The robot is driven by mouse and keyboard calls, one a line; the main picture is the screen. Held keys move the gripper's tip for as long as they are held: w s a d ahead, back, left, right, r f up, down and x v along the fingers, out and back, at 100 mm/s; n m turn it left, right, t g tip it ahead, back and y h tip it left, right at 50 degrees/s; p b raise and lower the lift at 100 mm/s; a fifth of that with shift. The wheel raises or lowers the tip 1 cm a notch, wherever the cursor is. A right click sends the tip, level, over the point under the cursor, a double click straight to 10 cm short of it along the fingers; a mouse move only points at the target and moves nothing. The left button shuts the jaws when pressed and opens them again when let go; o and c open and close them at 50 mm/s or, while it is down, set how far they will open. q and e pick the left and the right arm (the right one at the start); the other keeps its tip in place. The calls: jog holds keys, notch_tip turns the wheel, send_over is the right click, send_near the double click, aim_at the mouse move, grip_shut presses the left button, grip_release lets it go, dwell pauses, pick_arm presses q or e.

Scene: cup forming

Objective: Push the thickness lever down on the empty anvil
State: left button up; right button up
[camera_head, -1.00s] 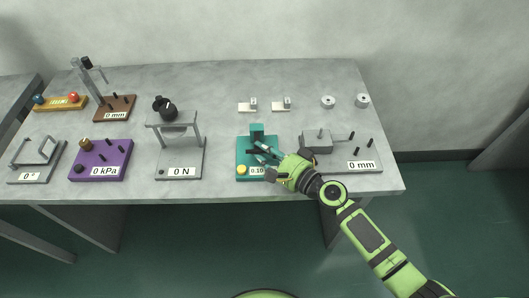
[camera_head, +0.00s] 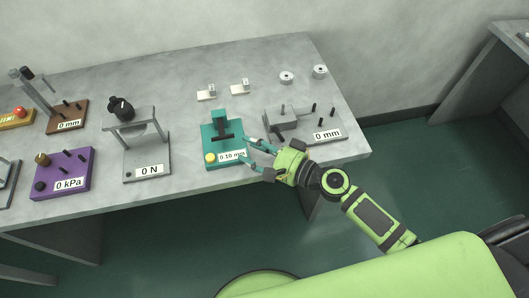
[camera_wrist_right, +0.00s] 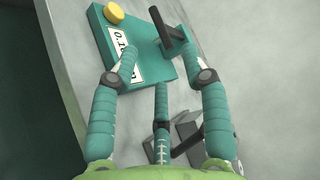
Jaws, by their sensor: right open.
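The teal thickness gauge (camera_head: 208,147) stands near the table's front edge, with a dark lever (camera_head: 221,127), a yellow button (camera_head: 210,157) and a label that reads 0.10 mm. In the right wrist view the gauge (camera_wrist_right: 152,66) fills the upper middle, with its black lever (camera_wrist_right: 162,24) and yellow button (camera_wrist_right: 114,13) at the top. My right gripper (camera_head: 247,150) is open and empty at the gauge's right front side, its fingers apart. In the wrist view the fingertips (camera_wrist_right: 165,58) overlap the gauge's near edge; contact cannot be told. My left gripper is not in view.
A grey fixture (camera_head: 284,120) reading 0 mm stands right of the gauge. A grey press (camera_head: 148,157) reading 0 N and a purple device (camera_head: 64,172) reading 0 kPa are to the left.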

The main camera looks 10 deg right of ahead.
jog(key=v, duration=0.4)
jog(key=shift+s+a, duration=0.1)
jog(key=shift+a, duration=0.05)
dwell(0.4)
